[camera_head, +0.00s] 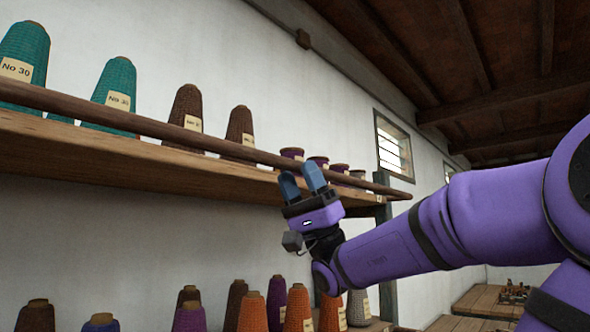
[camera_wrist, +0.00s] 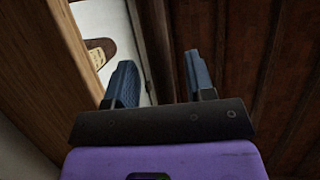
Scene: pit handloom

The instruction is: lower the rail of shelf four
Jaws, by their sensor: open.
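A long, thin brown rail (camera_head: 150,127) runs along the front of the upper wooden shelf (camera_head: 110,160), a little above its front edge, in front of the yarn cones. No shelf number is visible. My gripper (camera_head: 301,172) is open, with its blue fingers pointing up at the rail near its right part. The right finger covers a bit of the rail in the head view; I cannot tell whether the fingers touch it. In the wrist view my gripper (camera_wrist: 162,75) shows nothing gripped between its fingers, and a wooden board edge (camera_wrist: 55,60) runs past on the left.
Teal cones (camera_head: 114,85), brown cones (camera_head: 186,105) and small purple spools (camera_head: 292,153) stand on the upper shelf behind the rail. More cones (camera_head: 252,312) stand below. A post (camera_head: 383,225) stands at the shelf's right end. A wooden table (camera_head: 485,300) is at lower right.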

